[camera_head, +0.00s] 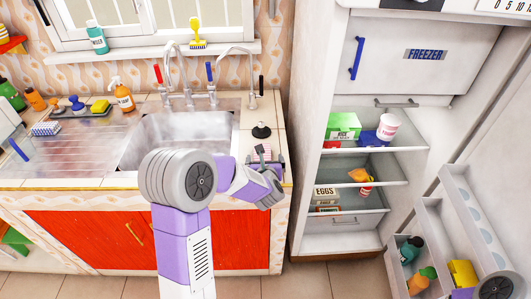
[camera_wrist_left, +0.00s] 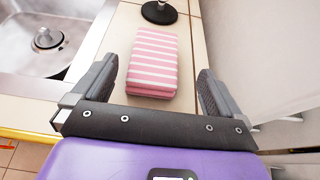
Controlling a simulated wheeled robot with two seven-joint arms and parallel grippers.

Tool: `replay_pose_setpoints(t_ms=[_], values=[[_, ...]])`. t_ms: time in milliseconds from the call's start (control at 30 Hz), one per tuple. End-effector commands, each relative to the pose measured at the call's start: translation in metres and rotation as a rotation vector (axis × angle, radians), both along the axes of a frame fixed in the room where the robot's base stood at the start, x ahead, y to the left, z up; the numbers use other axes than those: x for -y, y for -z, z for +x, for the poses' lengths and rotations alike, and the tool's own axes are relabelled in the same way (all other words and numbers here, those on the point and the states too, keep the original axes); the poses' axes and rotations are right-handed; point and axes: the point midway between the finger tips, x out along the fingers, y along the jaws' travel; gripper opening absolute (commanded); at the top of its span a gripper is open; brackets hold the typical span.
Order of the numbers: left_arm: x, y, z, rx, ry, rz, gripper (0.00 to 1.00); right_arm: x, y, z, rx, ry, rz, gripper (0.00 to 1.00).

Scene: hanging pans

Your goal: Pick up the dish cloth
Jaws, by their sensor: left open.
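A folded pink-and-white striped dish cloth (camera_wrist_left: 153,62) lies on the counter to the right of the sink. In the wrist view my left gripper (camera_wrist_left: 157,72) is open, with one finger on each side of the cloth and visible gaps between them. Its fingers are not closed on the cloth. In the head view my left gripper (camera_head: 268,164) is over the counter right of the sink and hides most of the cloth. My right gripper is not in view.
A black plunger-like item (camera_head: 261,131) stands just beyond the cloth. The metal sink (camera_head: 185,135) is to the left. An open fridge (camera_head: 345,160) stands to the right.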

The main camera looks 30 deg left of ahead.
Motion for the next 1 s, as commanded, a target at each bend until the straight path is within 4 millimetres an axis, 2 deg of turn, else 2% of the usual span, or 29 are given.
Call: replay_pose_setpoints(t_ms=[400, 733, 1000], values=[[-0.031, 0.024, 0.04, -0.003, 0.0, 0.002, 1.0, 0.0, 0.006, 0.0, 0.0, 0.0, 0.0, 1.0], [-0.035, 0.026, 0.046, -0.002, 0.002, 0.002, 1.0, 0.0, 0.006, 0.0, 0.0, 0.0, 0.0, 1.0], [-0.034, 0.026, 0.046, -0.002, 0.002, 0.002, 0.6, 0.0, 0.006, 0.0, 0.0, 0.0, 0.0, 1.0]])
